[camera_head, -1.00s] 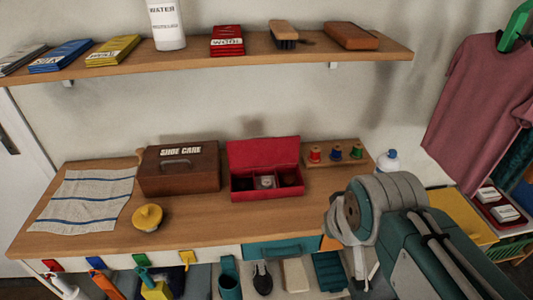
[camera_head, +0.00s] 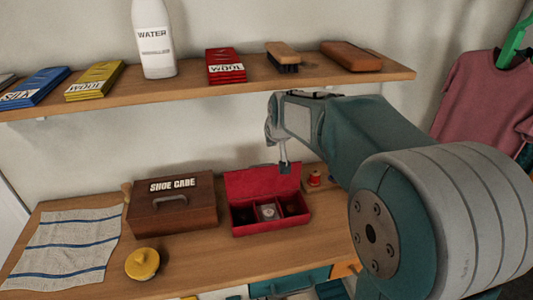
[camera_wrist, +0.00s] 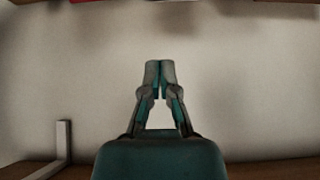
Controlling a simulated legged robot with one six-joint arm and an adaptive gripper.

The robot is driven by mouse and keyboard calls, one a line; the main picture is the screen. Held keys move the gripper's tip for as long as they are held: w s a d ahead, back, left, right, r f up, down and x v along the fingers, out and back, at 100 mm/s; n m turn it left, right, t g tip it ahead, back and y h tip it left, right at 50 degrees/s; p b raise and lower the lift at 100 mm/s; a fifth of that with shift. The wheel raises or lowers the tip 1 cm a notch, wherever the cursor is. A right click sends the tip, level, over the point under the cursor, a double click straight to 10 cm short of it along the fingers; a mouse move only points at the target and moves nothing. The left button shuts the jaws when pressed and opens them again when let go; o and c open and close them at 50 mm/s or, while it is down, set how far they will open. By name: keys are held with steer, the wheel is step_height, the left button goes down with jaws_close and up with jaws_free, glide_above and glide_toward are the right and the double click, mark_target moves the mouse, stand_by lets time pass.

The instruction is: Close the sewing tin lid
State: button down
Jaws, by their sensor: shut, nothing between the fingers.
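The red sewing tin (camera_head: 270,222) sits on the wooden counter, right of the shoe care box. Its lid (camera_head: 262,183) stands open, tilted up at the back. Dark items and a pale item show in its compartments. My gripper (camera_head: 285,168) hangs above and in front of the lid's upper right edge in the head view; whether it touches cannot be told. In the wrist view my gripper (camera_wrist: 160,66) is shut and empty, with the plain wall behind it.
The brown shoe care box (camera_head: 172,205) stands left of the tin. A yellow round tin (camera_head: 142,264) and a striped cloth (camera_head: 68,245) lie farther left. A red thread spool (camera_head: 314,179) stands at right. The shelf (camera_head: 200,88) with bottle, packets and brushes runs above.

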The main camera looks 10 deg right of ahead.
mark_target(263, 177)
steer(key=x, duration=0.2)
steer(key=s+x, duration=0.1)
steer(key=x, duration=0.2)
steer(key=f+x, duration=0.1)
steer(key=x, duration=0.2)
steer(key=shift+s+d, duration=0.1)
steer(key=shift+s+d+f, duration=0.1)
steer(key=shift+s+f, duration=0.05)
steer(key=shift+s, duration=0.85)
